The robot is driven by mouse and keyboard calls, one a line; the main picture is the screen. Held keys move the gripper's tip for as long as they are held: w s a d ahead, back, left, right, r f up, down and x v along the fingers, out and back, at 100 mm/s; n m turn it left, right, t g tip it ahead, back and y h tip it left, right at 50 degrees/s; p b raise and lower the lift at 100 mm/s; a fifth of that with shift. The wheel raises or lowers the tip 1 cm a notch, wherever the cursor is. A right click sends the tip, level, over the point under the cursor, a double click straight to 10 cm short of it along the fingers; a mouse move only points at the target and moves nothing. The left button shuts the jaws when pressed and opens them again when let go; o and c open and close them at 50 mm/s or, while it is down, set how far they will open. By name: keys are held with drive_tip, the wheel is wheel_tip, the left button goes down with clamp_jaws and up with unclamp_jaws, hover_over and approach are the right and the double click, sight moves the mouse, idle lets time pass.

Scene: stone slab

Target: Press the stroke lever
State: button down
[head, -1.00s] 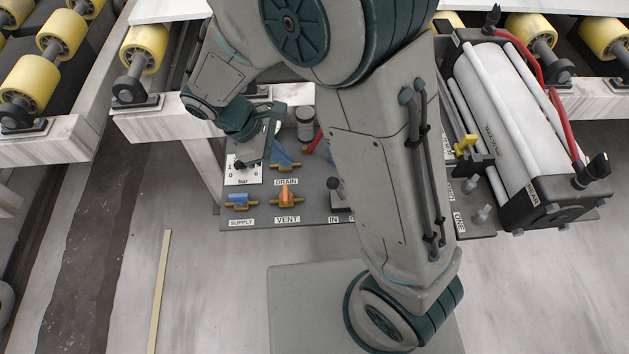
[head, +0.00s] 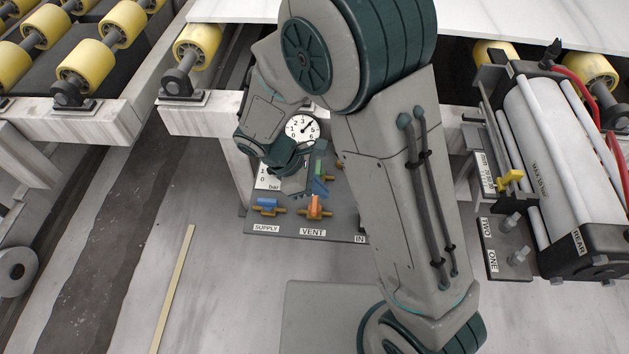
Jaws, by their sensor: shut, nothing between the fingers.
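A dark control panel (head: 290,226) stands below the stone slab. It carries a round white gauge (head: 302,128), a blue-handled supply valve (head: 267,204) and an orange-handled vent valve (head: 314,206). My gripper (head: 293,188) is shut and empty over the upper left of this panel, below the gauge and above the vent valve. Its tips are small and partly hard to make out. No part that I can surely call the stroke lever shows. My arm covers the panel's right side, beyond the "IN" label (head: 360,239).
Yellow rollers (head: 85,65) and pale beams fill the upper left. A pale strip (head: 174,285) lies on open floor.

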drive_tip(key=d+f, duration=0.2)
drive_tip(key=d, duration=0.4)
drive_tip(key=shift+s+d+f+b, duration=0.15)
drive_tip(key=shift+b, duration=0.2)
